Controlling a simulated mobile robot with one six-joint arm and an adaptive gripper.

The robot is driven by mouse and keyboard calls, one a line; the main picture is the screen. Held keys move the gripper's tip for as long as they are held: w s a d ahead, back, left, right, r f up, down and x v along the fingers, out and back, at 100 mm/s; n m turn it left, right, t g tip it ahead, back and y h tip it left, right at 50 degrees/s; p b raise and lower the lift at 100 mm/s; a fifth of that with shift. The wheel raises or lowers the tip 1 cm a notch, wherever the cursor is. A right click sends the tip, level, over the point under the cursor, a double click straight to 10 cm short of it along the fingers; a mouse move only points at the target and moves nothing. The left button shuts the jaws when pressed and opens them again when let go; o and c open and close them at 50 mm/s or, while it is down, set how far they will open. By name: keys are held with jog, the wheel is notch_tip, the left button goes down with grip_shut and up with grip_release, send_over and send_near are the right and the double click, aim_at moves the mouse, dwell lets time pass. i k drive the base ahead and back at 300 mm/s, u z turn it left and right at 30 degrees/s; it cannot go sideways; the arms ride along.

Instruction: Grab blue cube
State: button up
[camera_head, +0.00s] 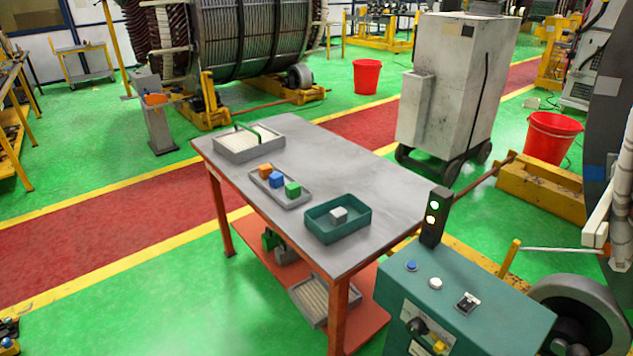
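The blue cube (277,181) sits in a shallow grey tray (297,202) on the grey-topped table (330,160). It is the middle one of three cubes in a row. An orange cube (265,171) is just behind it to the left, and a green cube (292,189) is in front of it to the right. My gripper is not in view.
A teal box (325,238) holding a white cube (338,215) stands nearer on the table. A grey box (244,153) with a green handle stands at the far left. A teal control cabinet (470,305) with a signal light is close to the table's right corner.

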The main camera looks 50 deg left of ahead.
aim_at(276, 180)
jog(key=z, duration=1.25)
jog(key=k, duration=1.7)
jog(key=u, duration=0.1)
jog(key=i, duration=0.2)
jog(key=u, duration=1.5)
